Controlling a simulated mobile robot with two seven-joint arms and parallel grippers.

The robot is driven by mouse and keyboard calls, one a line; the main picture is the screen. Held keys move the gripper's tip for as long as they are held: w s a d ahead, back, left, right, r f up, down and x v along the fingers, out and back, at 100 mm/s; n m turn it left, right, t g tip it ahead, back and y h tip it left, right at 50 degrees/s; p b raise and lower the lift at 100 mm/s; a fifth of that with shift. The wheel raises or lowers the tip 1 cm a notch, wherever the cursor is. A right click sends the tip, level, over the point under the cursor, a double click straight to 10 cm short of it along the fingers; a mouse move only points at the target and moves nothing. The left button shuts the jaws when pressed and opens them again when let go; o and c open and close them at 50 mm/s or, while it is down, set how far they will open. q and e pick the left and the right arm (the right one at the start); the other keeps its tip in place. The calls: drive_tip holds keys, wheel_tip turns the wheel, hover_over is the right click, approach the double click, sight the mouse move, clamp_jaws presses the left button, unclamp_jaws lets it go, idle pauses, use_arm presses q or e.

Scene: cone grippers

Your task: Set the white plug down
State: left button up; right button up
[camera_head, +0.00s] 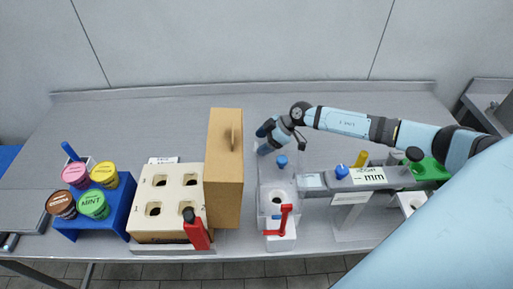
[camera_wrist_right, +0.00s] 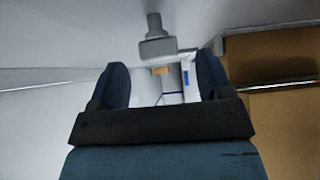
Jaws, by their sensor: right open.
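My right gripper (camera_head: 264,140) is open, above the back part of the table by the clear box. In the right wrist view its two dark fingers (camera_wrist_right: 160,85) stand apart. A pale grey piece with a narrow stem (camera_wrist_right: 155,40) shows just beyond the fingertips, apart from them; I cannot tell whether it is the white plug. A white and tan piece (camera_wrist_right: 172,90) shows further off between the fingers. No white plug can be made out for certain in the head view. My left gripper is not in view.
A clear box (camera_head: 265,190) with a blue knob (camera_head: 282,161) stands mid-table. A tan upright case (camera_head: 225,165) and a cream block with holes (camera_head: 180,190) are left of it. A blue rack with coloured tubs (camera_head: 118,213) stands further left. The table behind is clear.

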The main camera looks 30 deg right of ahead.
drive_tip(key=shift+w+a+f, duration=0.3)
drive_tip(key=shift+a+f, duration=0.1)
drive_tip(key=shift+f, duration=0.15)
drive_tip(key=c, duration=1.1)
drive_tip(key=shift+o, duration=0.2)
drive_tip(key=shift+r, duration=0.55)
wheel_tip(320, 180, up, 27)
drive_tip(key=b, duration=0.1)
